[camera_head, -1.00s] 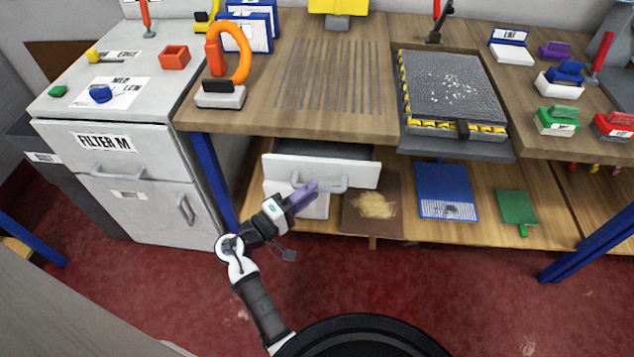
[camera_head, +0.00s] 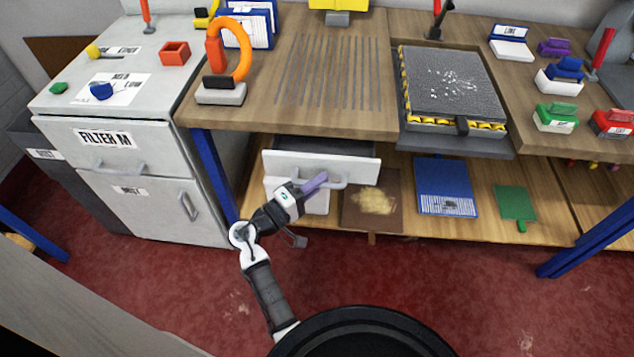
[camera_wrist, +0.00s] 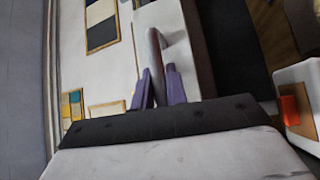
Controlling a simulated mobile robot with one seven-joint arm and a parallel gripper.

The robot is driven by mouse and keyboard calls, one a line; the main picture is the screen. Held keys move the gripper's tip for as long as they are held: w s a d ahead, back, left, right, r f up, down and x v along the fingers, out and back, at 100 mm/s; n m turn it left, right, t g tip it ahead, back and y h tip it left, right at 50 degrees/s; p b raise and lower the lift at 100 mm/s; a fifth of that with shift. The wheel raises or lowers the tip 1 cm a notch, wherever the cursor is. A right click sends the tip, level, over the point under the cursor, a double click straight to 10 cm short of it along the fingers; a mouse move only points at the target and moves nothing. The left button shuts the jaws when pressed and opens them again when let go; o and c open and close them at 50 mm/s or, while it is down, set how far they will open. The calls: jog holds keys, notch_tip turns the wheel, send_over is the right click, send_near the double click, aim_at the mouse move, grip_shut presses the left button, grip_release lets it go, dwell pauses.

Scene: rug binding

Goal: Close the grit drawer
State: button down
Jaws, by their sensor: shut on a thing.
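The grit drawer (camera_head: 290,164) is a white-fronted drawer under the wooden workbench. It stands open, and its dark inside shows behind the front. A grey bar handle (camera_head: 335,184) runs across the front. My gripper (camera_head: 314,182) has purple fingers and is at the left part of this handle. In the wrist view, the fingers (camera_wrist: 157,88) are shut on the handle (camera_wrist: 157,48), which passes between them. The drawer front (camera_wrist: 187,22) lies just beyond them. Part of the drawer front is hidden behind my gripper in the head view.
A brown board with a tan pile (camera_head: 373,203), a blue board (camera_head: 442,186) and a green dustpan-like piece (camera_head: 515,203) lie on the lower shelf. A blue bench leg (camera_head: 213,176) and a white cabinet (camera_head: 140,190) stand left. The red floor in front is clear.

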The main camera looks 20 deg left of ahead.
aim_at(311, 172)
jog(key=w+b, duration=0.1)
jog(key=w, duration=0.1)
jog(key=w+a+b, duration=0.1)
jog(key=w+b, duration=0.1)
jog(key=w, duration=0.1)
jog(key=shift+w+a+f, duration=0.15)
jog(key=shift+w+a, duration=0.15)
jog(key=shift+w, duration=0.05)
jog(key=shift+w+a, duration=0.15)
jog(key=shift+w, duration=0.2)
jog(key=shift+w+r, duration=0.15)
jog(key=shift+r, duration=0.15)
jog(key=c, duration=1.4)
grip_release()
jog(key=shift+w+f, duration=0.1)
jog(key=shift+f, duration=0.05)
jog(key=b+v, duration=0.3)
jog(key=v, duration=1.1)
